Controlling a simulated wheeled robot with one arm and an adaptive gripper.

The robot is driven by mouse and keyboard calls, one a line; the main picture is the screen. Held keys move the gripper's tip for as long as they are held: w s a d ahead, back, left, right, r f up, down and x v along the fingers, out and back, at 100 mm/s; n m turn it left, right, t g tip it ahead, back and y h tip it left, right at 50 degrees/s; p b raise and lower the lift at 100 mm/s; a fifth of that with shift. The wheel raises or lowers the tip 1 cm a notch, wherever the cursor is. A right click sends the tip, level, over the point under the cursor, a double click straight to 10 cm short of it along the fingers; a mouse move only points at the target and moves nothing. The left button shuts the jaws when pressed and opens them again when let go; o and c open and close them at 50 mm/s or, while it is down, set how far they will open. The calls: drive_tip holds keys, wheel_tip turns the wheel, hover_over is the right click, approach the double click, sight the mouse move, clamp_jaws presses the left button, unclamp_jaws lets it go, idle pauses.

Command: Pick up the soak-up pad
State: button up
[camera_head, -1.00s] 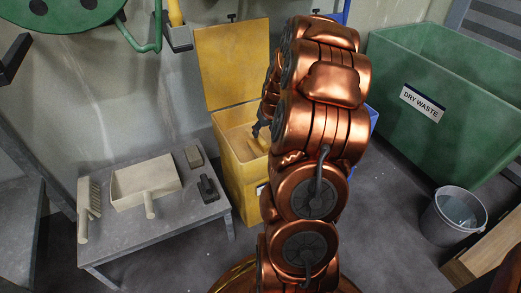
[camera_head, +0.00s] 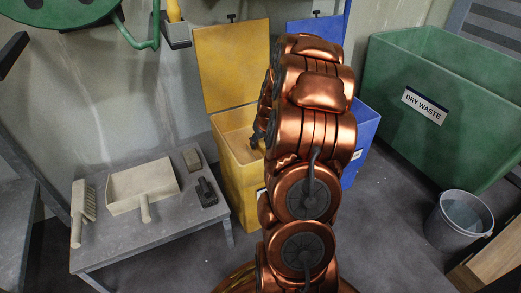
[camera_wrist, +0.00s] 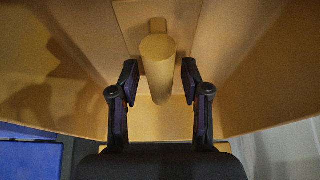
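My gripper (camera_head: 258,138) reaches into the open yellow bin (camera_head: 245,190); in the head view my arm partly hides it. In the wrist view my gripper (camera_wrist: 159,82) is open, its two dark fingers apart on either side of a round, handle-like rod (camera_wrist: 158,85). The rod stands out from a flat square piece (camera_wrist: 124,14) inside the bin. Everything there looks yellow, and I cannot tell whether this is the soak-up pad. I see gaps between the fingers and the rod. A small grey block (camera_head: 192,159) lies on the bench; I cannot tell its kind.
The grey bench (camera_head: 165,235) at left holds a brush (camera_head: 82,212), a dustpan (camera_head: 142,185) and a dark tool (camera_head: 207,192). A blue bin (camera_head: 365,135) stands right of the yellow one. A green dry waste bin (camera_head: 445,100) and a grey pail (camera_head: 460,222) are at right.

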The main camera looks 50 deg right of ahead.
clamp_jaws()
idle(0.3)
wheel_tip(320, 180, up, 10)
drive_tip(key=p, duration=0.4)
drive_tip(key=shift+c, duration=2)
unclamp_jaws()
clamp_jaws()
